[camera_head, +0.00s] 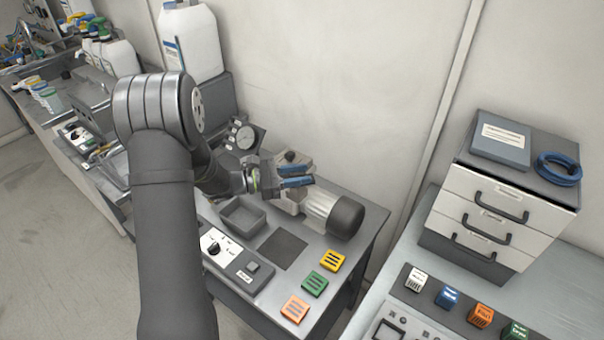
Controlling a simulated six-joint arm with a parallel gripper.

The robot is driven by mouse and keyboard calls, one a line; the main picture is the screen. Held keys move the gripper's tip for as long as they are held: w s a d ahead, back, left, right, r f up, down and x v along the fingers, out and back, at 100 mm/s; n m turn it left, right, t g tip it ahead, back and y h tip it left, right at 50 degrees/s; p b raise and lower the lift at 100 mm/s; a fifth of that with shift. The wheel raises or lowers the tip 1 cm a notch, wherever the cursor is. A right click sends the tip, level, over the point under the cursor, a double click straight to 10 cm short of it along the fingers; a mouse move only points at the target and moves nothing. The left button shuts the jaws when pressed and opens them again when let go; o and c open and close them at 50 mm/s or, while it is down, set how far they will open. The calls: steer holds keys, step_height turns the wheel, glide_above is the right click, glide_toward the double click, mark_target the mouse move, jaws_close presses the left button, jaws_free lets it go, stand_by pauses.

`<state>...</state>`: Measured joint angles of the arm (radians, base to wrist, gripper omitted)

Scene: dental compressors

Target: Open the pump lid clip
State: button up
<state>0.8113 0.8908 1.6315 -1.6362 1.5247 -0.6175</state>
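The pump is a pale block (293,203) with a dark knob (291,157) on top. A ribbed pale cylinder with a dark rounded end (346,216) lies on its right. My gripper (296,176), with two blue-padded fingers, reaches in from the left across the pump's upper part, just below the knob in the picture. The fingers show apart with a narrow gap, and nothing is clearly held between them. I cannot tell whether they touch the pump. The lid clip is too small or hidden behind the fingers to make out.
On the bench are a grey open tray (243,216), a dark square mat (283,249), a control panel (236,262) and yellow (332,260), green (315,283) and orange (295,308) blocks. A drawer cabinet (510,205) stands right.

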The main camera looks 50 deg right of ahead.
steer(key=v, duration=1.6)
steer(key=x, duration=1.7)
steer(key=shift+d, duration=0.1)
